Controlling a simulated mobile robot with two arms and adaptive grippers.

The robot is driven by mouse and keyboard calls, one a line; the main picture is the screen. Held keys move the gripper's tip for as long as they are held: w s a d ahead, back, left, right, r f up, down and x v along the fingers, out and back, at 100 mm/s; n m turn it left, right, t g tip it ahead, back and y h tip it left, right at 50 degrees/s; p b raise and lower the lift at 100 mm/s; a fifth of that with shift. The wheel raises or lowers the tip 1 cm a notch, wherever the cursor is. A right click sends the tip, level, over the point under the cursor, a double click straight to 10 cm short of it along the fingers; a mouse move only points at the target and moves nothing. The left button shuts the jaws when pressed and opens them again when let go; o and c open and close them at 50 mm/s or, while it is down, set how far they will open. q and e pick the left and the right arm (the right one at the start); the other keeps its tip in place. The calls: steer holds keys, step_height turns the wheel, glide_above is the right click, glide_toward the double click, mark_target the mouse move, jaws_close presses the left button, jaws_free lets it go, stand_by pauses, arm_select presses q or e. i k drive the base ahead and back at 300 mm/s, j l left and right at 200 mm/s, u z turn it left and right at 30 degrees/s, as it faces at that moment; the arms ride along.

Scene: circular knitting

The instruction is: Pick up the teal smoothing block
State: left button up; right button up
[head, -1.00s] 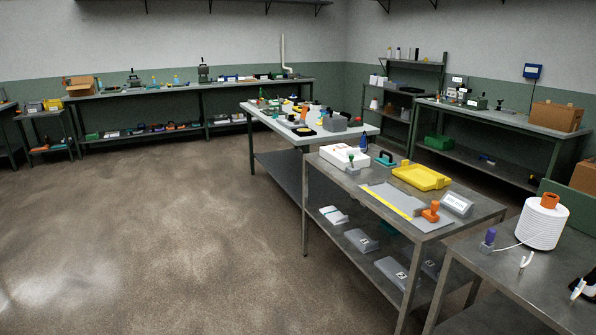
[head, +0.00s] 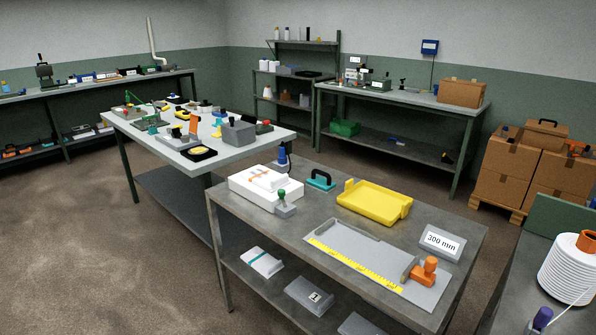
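The teal smoothing block (head: 320,180) has a dark arched handle on top. It stands upright on the grey metal table (head: 248,213) in front of me, near its back edge. It sits between the white box and the yellow tray, apart from both. Neither of my grippers shows in the head view.
On the same table are a white box (head: 257,194), a green-knobbed stamp (head: 284,203), a yellow tray (head: 372,204), a 300 mm sign (head: 441,242) and a ruler plate with an orange handle (head: 424,270). A white cone (head: 569,268) stands on the right table. Floor at left is clear.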

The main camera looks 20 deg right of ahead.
mark_target(325, 185)
steer(key=i+z, duration=0.4)
steer(key=i+j+z, duration=0.2)
steer(key=z, duration=0.15)
steer(key=i+j+z, duration=0.6)
steer(key=z, duration=0.2)
